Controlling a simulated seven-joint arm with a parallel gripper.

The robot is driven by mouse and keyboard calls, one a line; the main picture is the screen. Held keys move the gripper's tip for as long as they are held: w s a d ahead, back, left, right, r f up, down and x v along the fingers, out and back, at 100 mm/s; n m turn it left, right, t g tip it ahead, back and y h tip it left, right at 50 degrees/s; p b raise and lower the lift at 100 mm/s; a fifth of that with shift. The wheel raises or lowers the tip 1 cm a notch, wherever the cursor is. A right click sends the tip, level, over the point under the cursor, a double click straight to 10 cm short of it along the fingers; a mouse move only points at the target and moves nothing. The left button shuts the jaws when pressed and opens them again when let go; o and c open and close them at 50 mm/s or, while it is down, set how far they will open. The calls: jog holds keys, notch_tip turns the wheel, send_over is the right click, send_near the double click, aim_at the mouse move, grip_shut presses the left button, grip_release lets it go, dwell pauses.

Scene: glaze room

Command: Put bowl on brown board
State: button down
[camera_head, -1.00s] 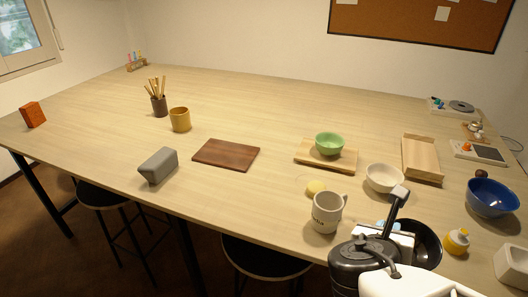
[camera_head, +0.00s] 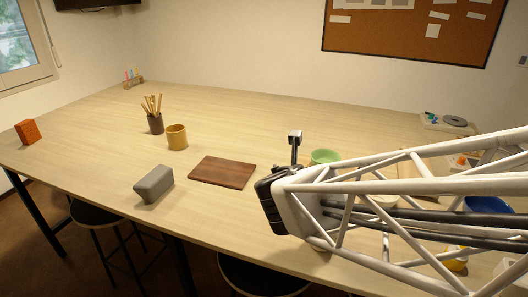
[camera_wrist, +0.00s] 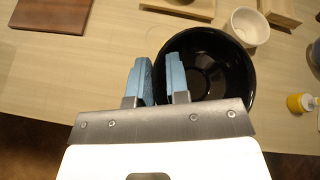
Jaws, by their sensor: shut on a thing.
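The black bowl (camera_wrist: 208,70) shows in the wrist view. My gripper (camera_wrist: 160,68) is shut on its left rim, with one blue finger outside and one inside. How far it is above the table is hard to tell. In the head view my arm hides the bowl and the fingers. The brown board (camera_head: 223,172) lies flat and bare near the middle of the table, left of my wrist. In the wrist view the board (camera_wrist: 52,14) is at the top left, apart from the bowl.
A grey block (camera_head: 154,184) lies left of the board, and a yellow cup (camera_head: 177,137) stands behind it. A green bowl (camera_head: 325,156) is partly hidden by my arm. The wrist view shows a cream bowl (camera_wrist: 247,27) and a yellow bottle (camera_wrist: 300,103).

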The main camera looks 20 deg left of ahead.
jog(key=w+a+f+n+g+y, duration=0.2)
jog(key=w+a+f+n, duration=0.15)
jog(key=a, duration=0.95)
jog(key=w+a+f+n+g+y, duration=0.15)
jog(key=w+a, duration=0.25)
jog(key=a, duration=0.9)
jog(key=shift+t+y, duration=0.25)
jog(key=shift+y, duration=0.2)
jog(key=shift+d+f, duration=0.15)
jog(key=shift+f, duration=2.25)
jog(key=shift+w, duration=0.15)
send_over(210, 172)
jog(key=shift+s+d+f, duration=0.2)
jog(key=shift+d+f, duration=0.05)
jog(key=shift+f, duration=0.45)
jog(key=shift+w, duration=0.1)
jog(key=shift+a, duration=0.15)
jog(key=shift+w+a+f, duration=0.1)
jog(key=shift+w+f, duration=0.05)
jog(key=shift+f, duration=1.65)
